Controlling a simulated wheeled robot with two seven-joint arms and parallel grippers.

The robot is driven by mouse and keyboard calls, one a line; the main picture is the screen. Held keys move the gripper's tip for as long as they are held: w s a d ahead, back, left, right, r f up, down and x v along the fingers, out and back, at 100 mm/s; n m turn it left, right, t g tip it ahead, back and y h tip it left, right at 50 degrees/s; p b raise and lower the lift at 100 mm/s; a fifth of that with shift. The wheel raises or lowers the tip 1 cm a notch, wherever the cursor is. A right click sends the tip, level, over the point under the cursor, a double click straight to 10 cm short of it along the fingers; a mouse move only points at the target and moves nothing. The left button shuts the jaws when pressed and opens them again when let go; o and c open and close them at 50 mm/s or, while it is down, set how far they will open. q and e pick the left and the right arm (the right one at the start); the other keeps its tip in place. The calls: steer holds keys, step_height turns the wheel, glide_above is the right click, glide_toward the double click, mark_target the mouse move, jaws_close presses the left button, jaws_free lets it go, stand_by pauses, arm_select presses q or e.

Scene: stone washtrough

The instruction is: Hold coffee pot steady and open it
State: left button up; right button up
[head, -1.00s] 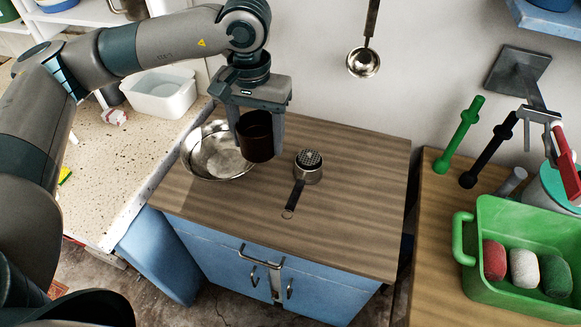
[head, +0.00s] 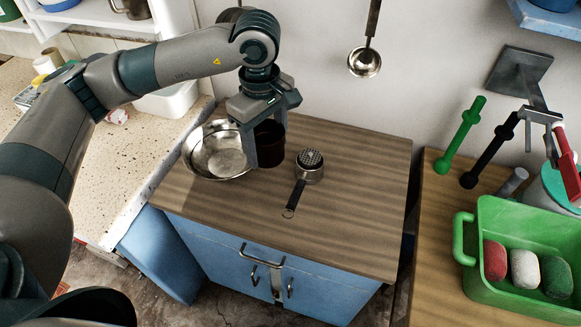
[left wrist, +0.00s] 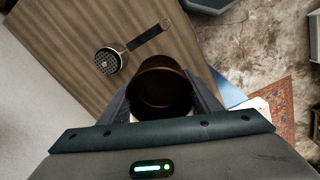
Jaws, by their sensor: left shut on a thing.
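My left gripper (head: 264,150) is shut on a dark brown, cup-like vessel (head: 269,140). The vessel is upright, just right of the metal bowl, and a finger hides part of it. Whether its base touches the wooden top is unclear. The left wrist view shows the vessel (left wrist: 163,92) between both fingers, its round mouth uncovered and its inside dark. I cannot tell which one is the coffee pot. My right gripper is out of view.
A metal bowl (head: 208,158) sits at the cabinet top's left. The wooden top (head: 360,200) is clear on the right and at the front. A ladle (head: 365,62) hangs on the wall. A green crate (head: 520,293) with several rolls stands on the right bench.

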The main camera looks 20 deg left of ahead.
arm_select(q)
steer(key=n, duration=0.2)
steer(key=f+n, duration=0.1)
steer(key=shift+w+d+n, duration=0.1)
steer(key=shift+n, duration=0.3)
step_height(320, 180, down, 8)
steer(key=n, duration=3.2)
steer(key=shift+w+d, duration=0.25)
steer(key=shift+d, duration=0.15)
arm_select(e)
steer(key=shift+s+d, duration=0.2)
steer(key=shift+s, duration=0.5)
arm_select(q)
steer(key=p, duration=0.2)
glide_above(276, 201)
step_height(276, 201, down, 6)
steer(key=shift+r, duration=0.25)
steer(key=shift+f, duration=0.4)
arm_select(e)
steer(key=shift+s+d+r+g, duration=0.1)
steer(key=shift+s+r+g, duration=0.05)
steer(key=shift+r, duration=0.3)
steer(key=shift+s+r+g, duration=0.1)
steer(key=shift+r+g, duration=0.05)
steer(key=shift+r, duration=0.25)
